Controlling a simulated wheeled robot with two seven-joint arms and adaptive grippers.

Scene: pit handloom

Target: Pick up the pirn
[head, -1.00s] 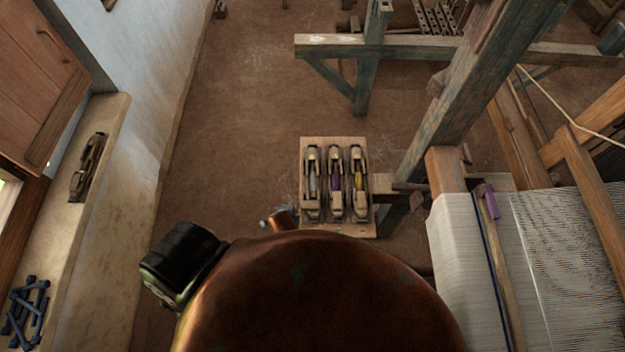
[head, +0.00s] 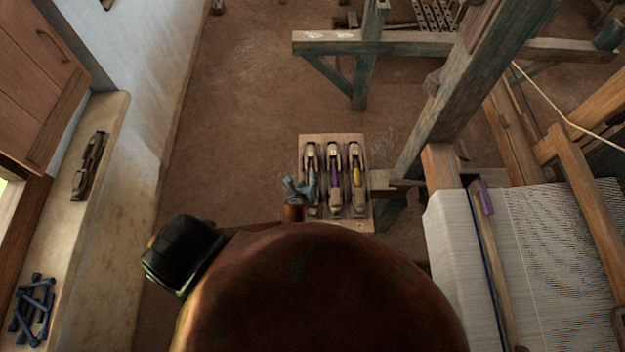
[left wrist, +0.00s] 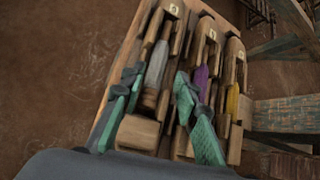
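A wooden board (head: 305,141) holds three wooden shuttles side by side. The left shuttle holds a pale grey pirn (left wrist: 156,66), the middle one a purple pirn (head: 335,176) and the right one a yellow pirn (head: 356,176). The purple pirn (left wrist: 200,82) and yellow pirn (left wrist: 232,101) also show in the left wrist view. My left gripper (head: 291,184) is at the board's left edge. In the left wrist view its teal fingers (left wrist: 157,80) are apart, one on each side of the left shuttle, with nothing visibly gripped. My right gripper is not in view.
The loom's posts and beams (head: 437,118) stand right of the board, with white cloth (head: 455,235) below them. Another shuttle (head: 89,165) and several dark blue pieces (head: 34,305) lie on the left wall ledge. The brown floor left of the board is clear.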

